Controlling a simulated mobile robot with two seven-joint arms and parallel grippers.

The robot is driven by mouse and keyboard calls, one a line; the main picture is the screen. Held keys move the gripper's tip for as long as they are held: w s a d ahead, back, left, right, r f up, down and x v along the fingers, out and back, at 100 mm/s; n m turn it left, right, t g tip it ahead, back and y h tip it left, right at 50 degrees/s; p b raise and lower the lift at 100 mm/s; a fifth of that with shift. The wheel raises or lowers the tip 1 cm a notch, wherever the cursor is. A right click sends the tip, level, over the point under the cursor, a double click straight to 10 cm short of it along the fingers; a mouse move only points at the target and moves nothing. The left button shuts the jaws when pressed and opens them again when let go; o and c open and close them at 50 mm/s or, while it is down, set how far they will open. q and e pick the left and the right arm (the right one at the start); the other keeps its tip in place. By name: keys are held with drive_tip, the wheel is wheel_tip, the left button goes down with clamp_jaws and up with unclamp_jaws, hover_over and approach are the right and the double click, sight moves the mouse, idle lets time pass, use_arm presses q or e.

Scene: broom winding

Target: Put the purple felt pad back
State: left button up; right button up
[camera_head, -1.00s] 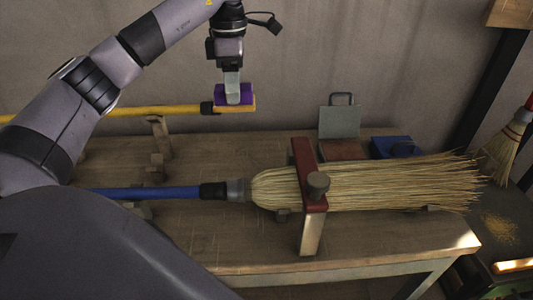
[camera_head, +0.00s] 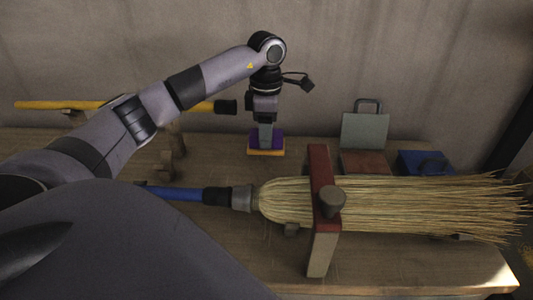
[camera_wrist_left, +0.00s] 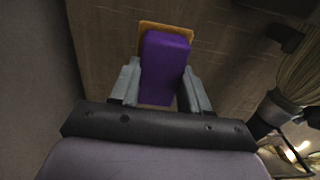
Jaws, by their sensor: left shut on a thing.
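The purple felt pad (camera_head: 275,140) is between the fingers of my left gripper (camera_head: 266,138), which is shut on it. In the left wrist view the purple pad (camera_wrist_left: 164,68) sits between the two grey fingers of my left gripper (camera_wrist_left: 163,90). An orange-yellow layer (camera_head: 266,152) shows under the pad, low over or on the back of the wooden bench; I cannot tell if it touches. My right gripper is not in view.
A broom (camera_head: 430,205) with a blue handle (camera_head: 172,193) lies across the bench (camera_head: 230,265) under a red-topped clamp (camera_head: 322,180). A yellow handle (camera_head: 60,105) lies behind on wooden supports. A grey-green plate with a handle (camera_head: 365,130), a brown block (camera_head: 365,162) and a blue box (camera_head: 425,162) stand to the right.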

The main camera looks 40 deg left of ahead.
use_arm(q)
drive_tip(key=shift+f, duration=3.05)
drive_tip(key=shift+f, duration=0.1)
drive_tip(key=shift+f, duration=0.1)
drive_tip(key=o, duration=0.9)
drive_tip(key=shift+o, duration=0.2)
wheel_tip(320, 180, up, 12)
drive_tip(key=shift+w+r, duration=0.1)
drive_tip(key=shift+r, duration=0.1)
